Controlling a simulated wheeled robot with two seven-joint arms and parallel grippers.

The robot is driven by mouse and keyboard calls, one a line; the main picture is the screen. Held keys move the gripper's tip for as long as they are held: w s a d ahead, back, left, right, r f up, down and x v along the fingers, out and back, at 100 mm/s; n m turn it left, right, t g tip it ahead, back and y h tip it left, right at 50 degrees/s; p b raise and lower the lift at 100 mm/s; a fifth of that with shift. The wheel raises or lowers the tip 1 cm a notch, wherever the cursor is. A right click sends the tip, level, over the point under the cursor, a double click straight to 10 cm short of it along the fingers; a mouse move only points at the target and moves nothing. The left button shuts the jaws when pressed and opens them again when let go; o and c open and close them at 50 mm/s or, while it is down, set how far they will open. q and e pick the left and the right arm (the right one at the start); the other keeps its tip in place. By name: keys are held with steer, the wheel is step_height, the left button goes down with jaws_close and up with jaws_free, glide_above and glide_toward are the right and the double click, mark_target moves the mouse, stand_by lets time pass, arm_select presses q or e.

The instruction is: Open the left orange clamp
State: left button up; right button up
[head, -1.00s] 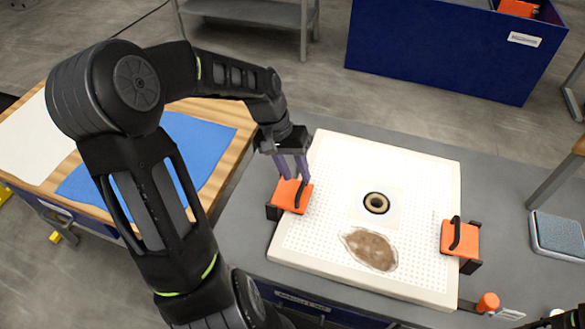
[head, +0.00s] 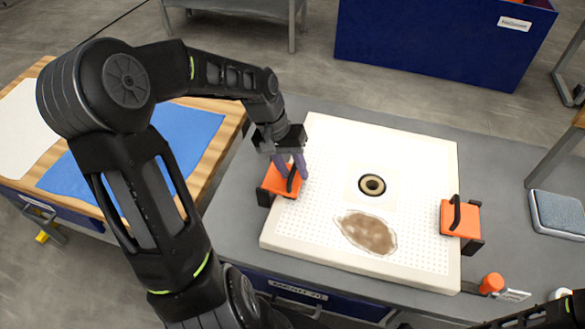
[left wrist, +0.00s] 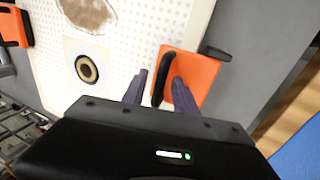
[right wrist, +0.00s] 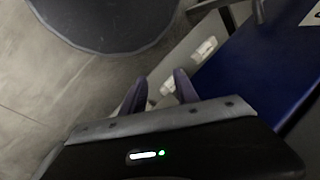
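The left orange clamp (head: 280,182) sits on the left edge of the white perforated plate (head: 330,135). Its black bar handle (left wrist: 161,76) stands up from the orange block. My left gripper (head: 290,163) is open, with its two purple fingers on either side of the handle. In the left wrist view a gap shows between the fingers (left wrist: 158,92), and the handle lies in it; contact cannot be told. My right gripper (right wrist: 160,88) is open and empty, away from the plate. In the head view only part of my right arm shows at the lower right corner.
A second orange clamp (head: 458,219) holds the plate's right edge. The plate has a round port (head: 372,185) and a brown stain (head: 366,233). An orange knob (head: 492,283) and a grey-blue pad (head: 558,214) lie to the right. A blue cloth (head: 130,160) lies on the wooden table.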

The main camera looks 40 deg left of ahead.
arm_select(q)
steer(key=shift+s+d+f, duration=0.15)
steer(key=shift+f, duration=0.1)
steer(key=c, duration=0.5)
steer(key=shift+o, duration=0.3)
steer(key=shift+r, duration=0.2)
jaws_close()
steer(key=shift+r+p, duration=0.5)
steer(key=shift+p, duration=0.1)
steer(key=shift+a+r, duration=0.1)
steer(key=shift+a, duration=0.2)
